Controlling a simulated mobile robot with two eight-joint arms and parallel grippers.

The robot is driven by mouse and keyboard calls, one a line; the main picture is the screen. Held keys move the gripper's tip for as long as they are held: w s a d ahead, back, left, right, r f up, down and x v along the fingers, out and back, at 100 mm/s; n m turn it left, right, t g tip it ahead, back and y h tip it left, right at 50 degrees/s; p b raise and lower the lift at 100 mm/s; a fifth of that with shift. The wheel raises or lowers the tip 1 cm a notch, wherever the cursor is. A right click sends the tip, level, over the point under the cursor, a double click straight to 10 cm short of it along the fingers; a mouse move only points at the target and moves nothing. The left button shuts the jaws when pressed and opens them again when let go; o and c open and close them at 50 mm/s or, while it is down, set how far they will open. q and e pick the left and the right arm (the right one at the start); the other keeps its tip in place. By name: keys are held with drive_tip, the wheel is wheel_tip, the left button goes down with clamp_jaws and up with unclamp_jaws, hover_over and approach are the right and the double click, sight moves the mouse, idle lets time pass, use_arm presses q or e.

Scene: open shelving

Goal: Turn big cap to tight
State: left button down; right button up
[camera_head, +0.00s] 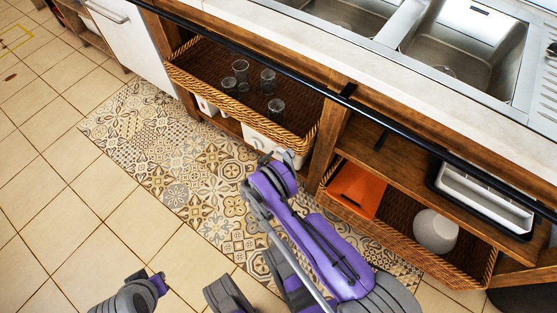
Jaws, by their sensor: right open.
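My right arm reaches up from the bottom to the lower shelf. My right gripper (276,157) is open, its grey fingers close in front of a white container (279,138) on that shelf. I cannot make out a big cap on the container; the gripper and the basket above hide much of it. Whether the fingers touch the container I cannot tell. A grey and purple part of my left arm shows at the bottom left; its gripper is out of view.
A wicker basket (215,77) with several glasses (268,82) sits above the white container. To the right, a lower basket (455,263) holds an orange thing (355,190) and a white round thing (436,231). A black rail (300,77) runs along the counter. The patterned mat (150,135) is clear at left.

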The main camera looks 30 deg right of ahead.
drive_tip(key=p+v, duration=0.2)
drive_tip(key=v, duration=0.9)
drive_tip(key=shift+d+f, duration=0.1)
